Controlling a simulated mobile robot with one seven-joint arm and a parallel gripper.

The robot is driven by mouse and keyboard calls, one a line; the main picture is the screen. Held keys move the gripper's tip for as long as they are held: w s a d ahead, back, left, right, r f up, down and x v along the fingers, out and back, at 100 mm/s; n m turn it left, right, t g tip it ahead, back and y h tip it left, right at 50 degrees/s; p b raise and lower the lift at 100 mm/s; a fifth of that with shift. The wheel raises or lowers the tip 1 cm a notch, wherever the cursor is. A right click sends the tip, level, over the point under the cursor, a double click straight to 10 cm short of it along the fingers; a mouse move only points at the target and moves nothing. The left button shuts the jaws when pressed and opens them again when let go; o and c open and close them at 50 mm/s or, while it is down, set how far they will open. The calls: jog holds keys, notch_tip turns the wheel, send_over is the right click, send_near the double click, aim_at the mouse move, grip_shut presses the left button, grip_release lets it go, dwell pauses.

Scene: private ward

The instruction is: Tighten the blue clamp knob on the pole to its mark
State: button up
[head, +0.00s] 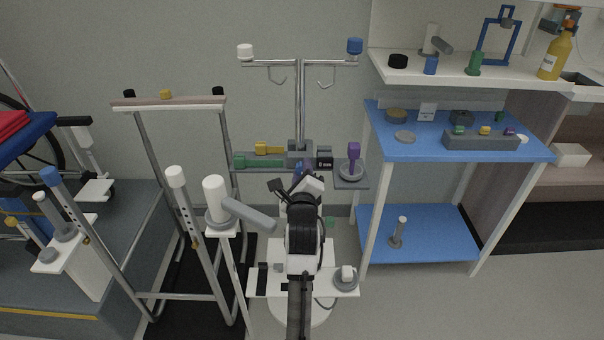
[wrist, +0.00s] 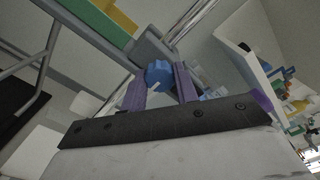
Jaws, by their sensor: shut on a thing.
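The blue clamp knob (wrist: 158,74) sits between the two purple fingers of my gripper (wrist: 160,84) in the wrist view, and the gripper is shut on it. A small pale line shows on the knob's near face. The grey clamp block (head: 300,147) is on the metal pole (head: 299,100), just beyond my gripper (head: 299,172) in the head view. My gripper and arm mostly hide the knob there. I cannot make out the target mark.
Beside the clamp, the shelf holds a green block (head: 258,163), a yellow block (head: 268,149), a black display box (head: 324,158) and a purple-topped piece (head: 354,155). A walking frame (head: 170,103) stands left. A blue-shelved rack (head: 440,150) stands right.

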dwell(0.3)
jog(key=o, duration=1)
jog(key=shift+s, duration=0.15)
jog(key=shift+s+b, duration=1.05)
jog(key=shift+s, duration=5.75)
